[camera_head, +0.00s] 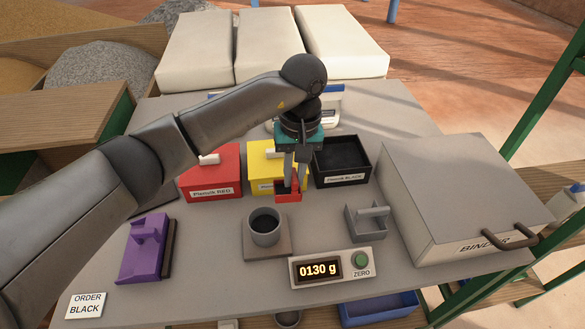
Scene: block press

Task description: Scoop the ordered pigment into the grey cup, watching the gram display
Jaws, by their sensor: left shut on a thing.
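My left gripper (295,178), reaching in from the left, points down and is shut on a small red scoop (289,195). The scoop hangs in front of the yellow bin, up and right of the grey cup; its contents cannot be made out. The grey cup (265,238) stands upright on the scale plate (284,249), its inside dark. The gram display (320,270) reads 0130 g. The black pigment bin (342,180) is open with dark content. The order card (85,306) reads BLACK. My right gripper is not in view.
Red (211,183) and yellow (264,158) bins stand left of the black one. A purple handled tool (143,252) lies left, a grey handled piece (367,222) right. The binder box (465,190) fills the right side. A green ZERO button (361,260) sits beside the display.

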